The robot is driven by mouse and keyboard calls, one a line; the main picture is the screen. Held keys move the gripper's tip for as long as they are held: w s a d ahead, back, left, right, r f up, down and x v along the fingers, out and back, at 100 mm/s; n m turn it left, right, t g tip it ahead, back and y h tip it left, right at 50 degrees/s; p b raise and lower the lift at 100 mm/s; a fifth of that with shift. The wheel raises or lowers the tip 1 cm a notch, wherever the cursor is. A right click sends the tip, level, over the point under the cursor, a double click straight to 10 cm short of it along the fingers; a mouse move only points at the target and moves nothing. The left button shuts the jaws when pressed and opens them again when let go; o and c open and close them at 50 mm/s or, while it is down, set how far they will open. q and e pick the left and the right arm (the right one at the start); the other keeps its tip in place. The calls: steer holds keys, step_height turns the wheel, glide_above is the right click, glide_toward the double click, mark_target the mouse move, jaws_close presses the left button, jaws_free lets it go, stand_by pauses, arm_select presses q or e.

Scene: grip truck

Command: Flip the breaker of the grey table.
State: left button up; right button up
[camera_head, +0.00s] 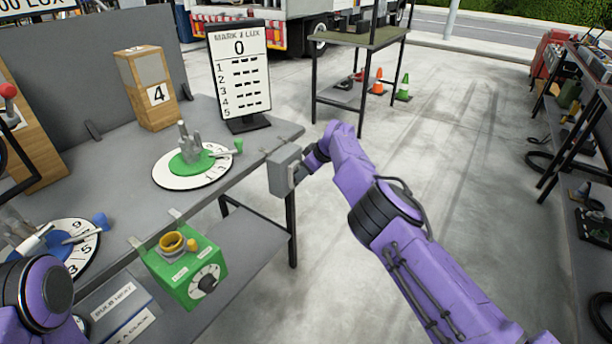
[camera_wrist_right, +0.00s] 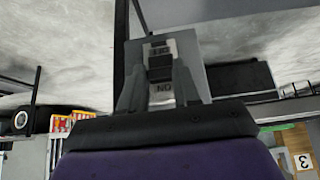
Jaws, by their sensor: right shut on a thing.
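The breaker (camera_head: 284,171) is a grey box at the right front corner of the grey table (camera_head: 120,190). In the right wrist view its pale plate (camera_wrist_right: 198,68) carries a dark switch (camera_wrist_right: 160,66) and an upside-down "ON" label at its lower end. My right gripper (camera_head: 299,173) is at the breaker's right face. In the right wrist view the fingers (camera_wrist_right: 160,88) are on either side of the switch, shut on it. The switch's exact position is unclear. My left arm shows at the bottom left, but its gripper is not in view.
A green dial (camera_head: 190,158), a score board (camera_head: 239,70) and a wooden box (camera_head: 147,88) stand on the table. A green box (camera_head: 184,266) hangs at its front. A shelf rack (camera_head: 568,130) is at right; the concrete floor between is mostly clear.

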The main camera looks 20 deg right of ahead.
stand_by(0.4)
steer(key=o, duration=1.1)
steer(key=shift+c, duration=0.2)
steer(key=v, duration=1)
steer(key=shift+r, duration=0.3)
